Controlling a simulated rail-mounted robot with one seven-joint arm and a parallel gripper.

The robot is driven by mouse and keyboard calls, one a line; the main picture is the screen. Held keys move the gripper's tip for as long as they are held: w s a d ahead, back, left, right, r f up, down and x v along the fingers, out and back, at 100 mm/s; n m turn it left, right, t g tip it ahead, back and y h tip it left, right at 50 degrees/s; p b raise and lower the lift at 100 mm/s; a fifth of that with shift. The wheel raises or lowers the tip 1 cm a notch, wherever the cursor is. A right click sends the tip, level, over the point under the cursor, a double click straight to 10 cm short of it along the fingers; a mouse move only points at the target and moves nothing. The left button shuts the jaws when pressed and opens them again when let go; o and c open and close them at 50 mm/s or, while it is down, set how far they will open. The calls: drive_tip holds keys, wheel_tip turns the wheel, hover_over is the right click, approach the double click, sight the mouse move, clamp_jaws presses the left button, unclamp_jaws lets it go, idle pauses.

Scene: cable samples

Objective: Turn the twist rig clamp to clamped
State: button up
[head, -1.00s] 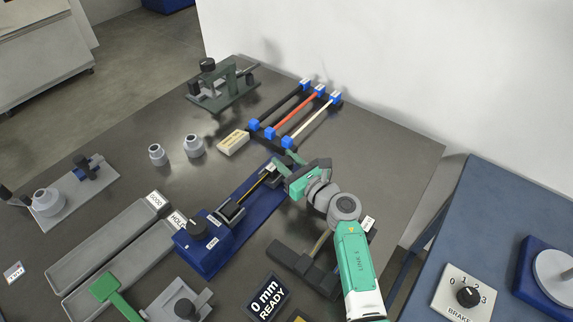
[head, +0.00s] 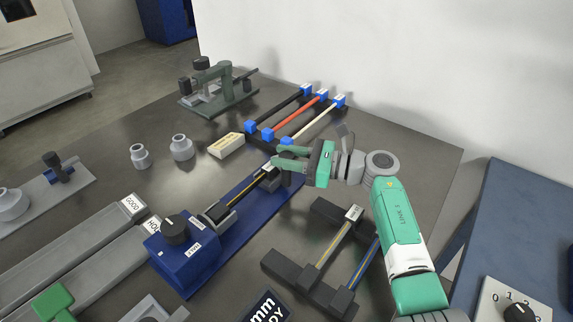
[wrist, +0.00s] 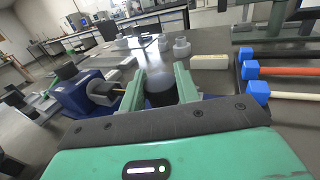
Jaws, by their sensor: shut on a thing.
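The twist rig (head: 232,232) is a long blue base with a blue box and a dark knob (head: 175,229) at its near left end. A thin dark and yellow cable sample (head: 245,188) runs along it. My gripper (head: 277,160) is at the rig's far right end, pointing left. In the wrist view its two green fingers (wrist: 160,84) are shut on a dark round clamp knob (wrist: 160,97), one finger on each side. The fingers hide most of this knob in the head view. I cannot read the clamp's setting.
A rack (head: 250,137) with black, red and white cables stands just behind my gripper. A cream block (head: 226,146) and two grey weights (head: 181,148) lie to the left. A dark cable holder (head: 286,268) stands in front. Grey trays (head: 75,236) lie at left.

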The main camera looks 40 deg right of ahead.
idle(0.4)
drive_tip(key=o, duration=1)
drive_tip(key=shift+c, duration=0.2)
drive_tip(key=p+v, duration=0.2)
drive_tip(key=v, duration=0.5)
drive_tip(key=shift+s+d, duration=0.25)
drive_tip(key=shift+s, duration=0.05)
